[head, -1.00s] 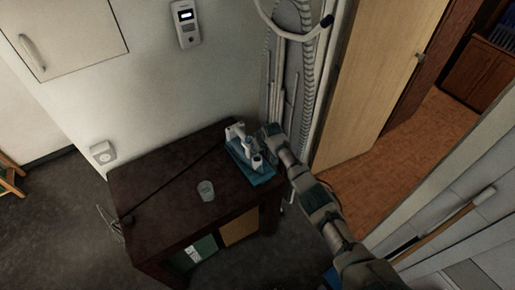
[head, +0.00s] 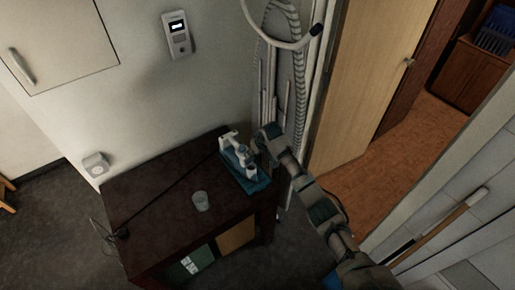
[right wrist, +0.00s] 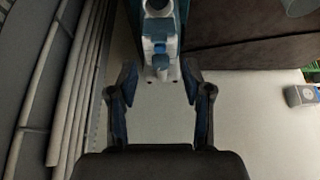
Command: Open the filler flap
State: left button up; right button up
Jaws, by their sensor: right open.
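A white and teal steam iron (head: 238,155) stands on a teal base (head: 252,182) at the right end of the dark table. In the right wrist view its white end (right wrist: 160,30) with a blue part (right wrist: 160,47) points toward me. I cannot tell for sure which part is the filler flap or whether it is shut. My right gripper (head: 260,139) is at the iron's right side in the head view. In the right wrist view the right gripper (right wrist: 158,78) is open, its fingers apart on either side of the iron's near end, with nothing gripped. My left gripper is not in view.
An ironing board (head: 282,60) leans upright behind the iron. A wooden door (head: 375,80) stands to the right.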

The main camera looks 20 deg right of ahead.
jog(key=v, duration=0.4)
jog(key=shift+s+r, duration=0.1)
jog(key=shift+r, duration=0.05)
